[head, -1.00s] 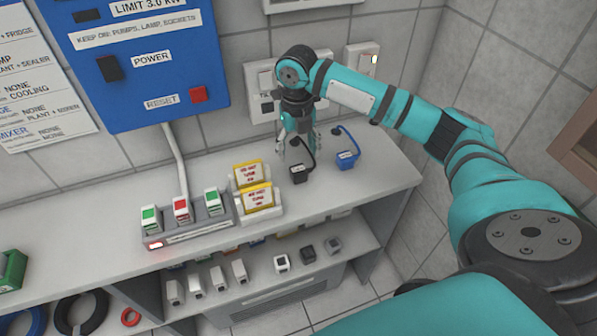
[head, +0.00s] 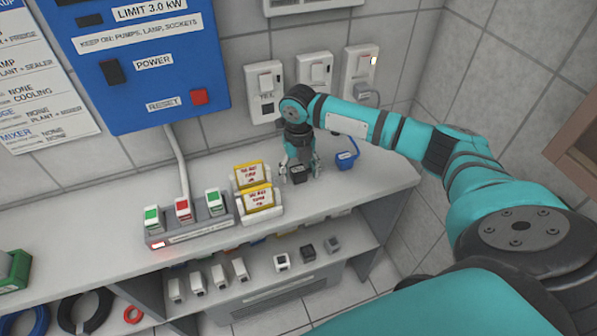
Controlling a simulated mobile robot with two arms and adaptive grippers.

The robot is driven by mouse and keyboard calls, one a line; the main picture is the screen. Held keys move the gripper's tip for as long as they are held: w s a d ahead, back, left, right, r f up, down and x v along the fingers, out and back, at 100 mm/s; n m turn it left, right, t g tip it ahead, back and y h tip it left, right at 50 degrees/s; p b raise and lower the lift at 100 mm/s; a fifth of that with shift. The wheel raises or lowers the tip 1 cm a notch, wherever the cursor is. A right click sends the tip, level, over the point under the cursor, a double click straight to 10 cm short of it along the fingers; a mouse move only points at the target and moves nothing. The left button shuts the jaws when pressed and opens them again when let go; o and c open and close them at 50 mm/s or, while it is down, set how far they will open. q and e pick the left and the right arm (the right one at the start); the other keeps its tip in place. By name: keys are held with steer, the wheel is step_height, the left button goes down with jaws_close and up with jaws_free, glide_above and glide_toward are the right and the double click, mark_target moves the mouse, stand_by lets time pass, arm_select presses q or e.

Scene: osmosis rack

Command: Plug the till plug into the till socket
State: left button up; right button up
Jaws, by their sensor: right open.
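A black plug (head: 298,175) with a small white label stands on the counter. A blue plug (head: 346,161) with a white label and a blue cord stands to its right. I cannot read either label, so I cannot tell which is the till plug. My right gripper (head: 300,173) points down over the black plug, open, with its fingers on either side of it. Three wall sockets are above the counter: a left one (head: 264,90), a middle one (head: 316,72) and a right one (head: 361,68) with a lit switch. Their labels are unclear. My left gripper is not in view.
A power strip (head: 190,231) with red and green-topped plugs and two yellow-framed cards (head: 257,197) stand left of the gripper. A blue panel (head: 140,62) hangs at the left. A lower shelf (head: 250,280) holds several small blocks. The counter's right end is clear.

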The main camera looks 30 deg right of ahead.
mark_target(298, 170)
steer(key=shift+f, duration=0.15)
steer(key=c, duration=1.2)
steer(key=shift+o, duration=0.2)
step_height(298, 170, up, 10)
steer(key=shift+r+b, duration=0.1)
steer(key=shift+b, duration=0.45)
steer(key=shift+a, duration=0.1)
